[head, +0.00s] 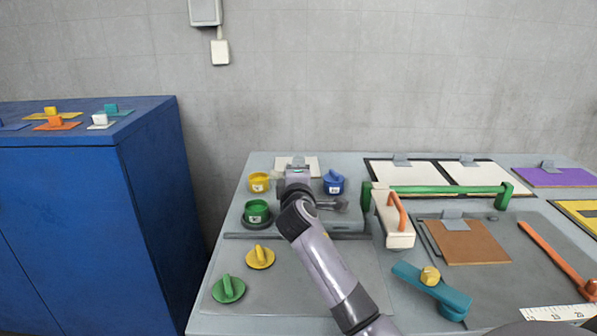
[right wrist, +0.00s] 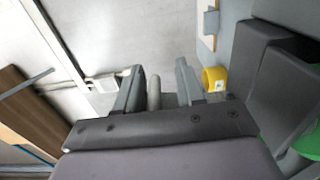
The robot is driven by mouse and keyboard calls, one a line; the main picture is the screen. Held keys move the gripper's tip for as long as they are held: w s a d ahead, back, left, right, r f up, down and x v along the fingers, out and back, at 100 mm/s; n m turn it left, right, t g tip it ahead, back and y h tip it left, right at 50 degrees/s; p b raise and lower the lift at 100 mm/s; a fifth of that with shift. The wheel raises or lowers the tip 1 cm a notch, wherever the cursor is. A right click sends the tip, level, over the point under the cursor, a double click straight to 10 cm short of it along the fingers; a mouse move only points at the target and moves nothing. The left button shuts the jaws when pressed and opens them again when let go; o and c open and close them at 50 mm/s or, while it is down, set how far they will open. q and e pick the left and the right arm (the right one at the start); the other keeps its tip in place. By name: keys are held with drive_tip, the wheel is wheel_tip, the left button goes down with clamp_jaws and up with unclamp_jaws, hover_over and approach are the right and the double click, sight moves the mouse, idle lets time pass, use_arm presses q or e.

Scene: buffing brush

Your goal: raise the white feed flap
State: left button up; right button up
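A white plate (head: 311,164) with a small grey tab lies flat at the back of the table, partly hidden behind my right gripper (head: 297,176). Two larger white panels (head: 405,174) (head: 478,177) with grey tabs and dark borders lie further right; I cannot tell which of these is the feed flap. In the right wrist view my right gripper (right wrist: 158,88) has its fingers apart, with a grey rounded piece between them, nearer the left finger. A pale plate with a grey tab (right wrist: 208,27) shows there, beyond the right finger. My left gripper is not in view.
Yellow (head: 259,183), green (head: 257,212) and blue (head: 334,182) round pieces surround my right gripper. A green bar (head: 445,189) and a cream block with an orange handle (head: 396,222) stand to the right. A blue cabinet (head: 70,200) stands left.

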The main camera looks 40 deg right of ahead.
drive_tip(key=shift+s+r, duration=0.1)
drive_tip(key=shift+v, duration=3.55)
